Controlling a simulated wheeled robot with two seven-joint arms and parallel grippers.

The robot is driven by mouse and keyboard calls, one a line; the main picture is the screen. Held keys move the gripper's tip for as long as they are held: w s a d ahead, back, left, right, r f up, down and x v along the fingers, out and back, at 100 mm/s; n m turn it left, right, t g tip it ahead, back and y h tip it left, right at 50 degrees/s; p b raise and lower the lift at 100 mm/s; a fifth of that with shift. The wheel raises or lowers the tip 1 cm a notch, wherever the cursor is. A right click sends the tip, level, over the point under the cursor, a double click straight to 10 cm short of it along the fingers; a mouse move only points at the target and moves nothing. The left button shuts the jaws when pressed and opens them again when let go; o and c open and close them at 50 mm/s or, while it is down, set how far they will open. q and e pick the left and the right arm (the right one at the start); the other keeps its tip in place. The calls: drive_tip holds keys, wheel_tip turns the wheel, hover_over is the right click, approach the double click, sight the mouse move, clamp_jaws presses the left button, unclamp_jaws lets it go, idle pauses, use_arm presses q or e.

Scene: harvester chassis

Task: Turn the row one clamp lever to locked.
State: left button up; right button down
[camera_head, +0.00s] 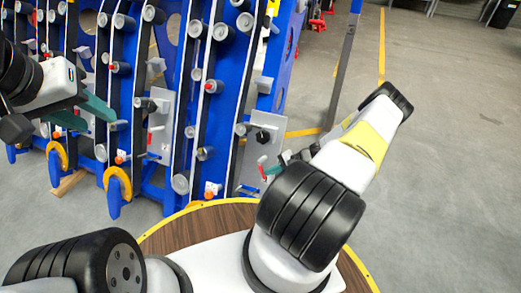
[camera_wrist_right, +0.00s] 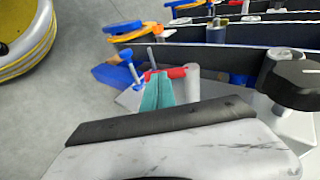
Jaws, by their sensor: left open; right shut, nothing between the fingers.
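A small red lever (camera_head: 262,172) sits low on the rightmost row of the blue chassis in the head view. It also shows in the right wrist view (camera_wrist_right: 178,73), partly hidden behind my fingertips. My right gripper (camera_head: 273,170) is shut and empty, with its teal fingers (camera_wrist_right: 157,90) right at the red part. I cannot tell whether they touch it. My left gripper (camera_head: 98,108) is open, in front of the rows at the left. No label shows which lever is row one's.
The blue chassis (camera_head: 283,55) carries several black belts and grey rollers. A black knob (camera_head: 262,136) on a grey plate sits above the red lever; a black knob also shows in the wrist view (camera_wrist_right: 292,82). The floor (camera_head: 440,170) at the right is clear.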

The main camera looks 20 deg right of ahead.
sight(264, 177)
drive_tip(key=shift+w+a+f+m+t+y, duration=0.1)
drive_tip(key=shift+a+f+m+t+y, duration=0.55)
drive_tip(key=shift+a+f+t, duration=0.85)
drive_tip(key=shift+a, duration=0.1)
